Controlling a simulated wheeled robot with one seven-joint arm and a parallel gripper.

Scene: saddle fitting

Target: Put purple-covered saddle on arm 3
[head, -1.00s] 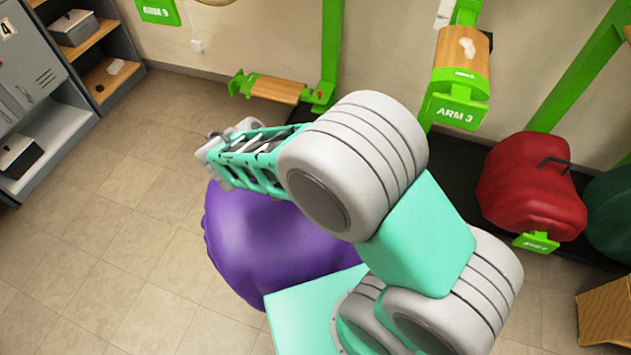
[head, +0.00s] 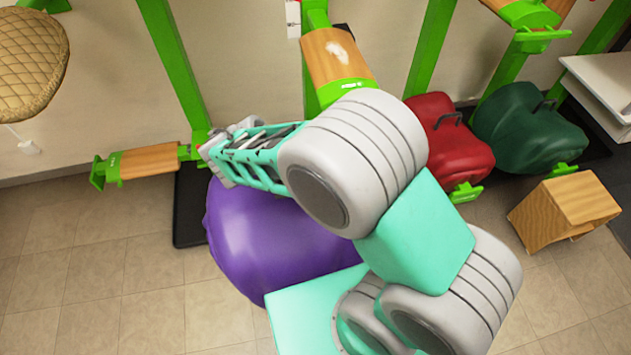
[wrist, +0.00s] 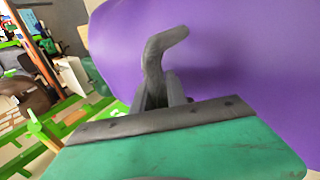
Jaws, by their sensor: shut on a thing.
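The purple-covered saddle (head: 265,245) hangs below my arm in the head view, and its purple cover also fills much of the wrist view (wrist: 240,60). My gripper (wrist: 162,95) is shut on the dark bent handle (wrist: 160,50) of the cover. In the head view the fingertips are hidden by my own arm. Arm 3 (head: 332,55) is a green wall arm with a wooden top bearing a white patch. It stands beyond my arm, above and right of the saddle, apart from it.
A lower wooden-topped arm (head: 150,161) juts out at left. Red (head: 450,140) and green (head: 530,130) covered saddles sit by the wall at right. A wooden box (head: 563,208) stands on the floor there. A woven pad (head: 30,62) hangs upper left. Floor at lower left is clear.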

